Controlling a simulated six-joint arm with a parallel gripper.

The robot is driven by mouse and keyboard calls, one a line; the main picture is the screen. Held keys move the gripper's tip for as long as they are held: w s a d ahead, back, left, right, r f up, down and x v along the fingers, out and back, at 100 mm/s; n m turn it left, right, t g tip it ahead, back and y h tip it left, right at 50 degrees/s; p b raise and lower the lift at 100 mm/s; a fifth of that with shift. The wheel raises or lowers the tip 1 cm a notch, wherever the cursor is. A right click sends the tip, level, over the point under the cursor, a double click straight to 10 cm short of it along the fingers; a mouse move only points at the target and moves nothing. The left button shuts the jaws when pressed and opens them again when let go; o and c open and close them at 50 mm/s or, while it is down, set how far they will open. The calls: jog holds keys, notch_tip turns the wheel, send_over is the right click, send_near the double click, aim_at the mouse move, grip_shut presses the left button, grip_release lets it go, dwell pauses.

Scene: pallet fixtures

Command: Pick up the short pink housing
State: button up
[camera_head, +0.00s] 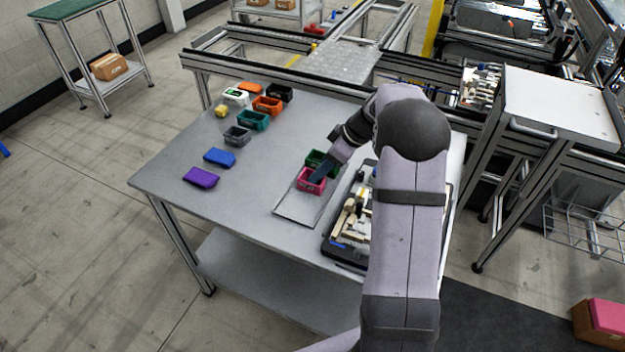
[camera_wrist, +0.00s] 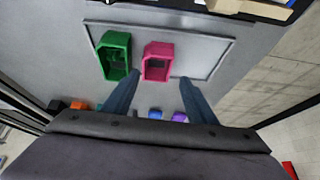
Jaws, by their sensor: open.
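The short pink housing (camera_head: 311,181) is an open box standing on a pale flat tray (camera_head: 292,208) near the right part of the grey table. It also shows in the wrist view (camera_wrist: 158,62), upright beside the green housing (camera_wrist: 114,56), with a small gap between them. The green housing (camera_head: 319,160) is just behind the pink one in the head view. My gripper (camera_wrist: 158,90) is open, its two blue-grey fingers apart. In the wrist view the fingers lie below the pink housing in the picture, with nothing between them.
A dark tray with pale parts (camera_head: 352,222) stands right of the flat tray, partly hidden by my arm. Several housings and lids, including a purple lid (camera_head: 201,177) and a blue lid (camera_head: 219,157), lie on the table's left side. The table's front left is clear.

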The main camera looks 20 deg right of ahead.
jog(key=shift+w+d, duration=0.3)
jog(key=shift+w, duration=0.05)
jog(key=shift+p+x, duration=0.5)
jog(key=shift+x, duration=0.55)
jog(key=shift+a+f+p, duration=0.3)
jog(key=shift+f+p, duration=0.1)
jog(key=shift+p, duration=0.15)
jog(key=shift+p+x, duration=1)
jog(key=shift+x, duration=1.15)
jog(key=shift+w+d, duration=0.1)
jog(key=c, duration=0.9)
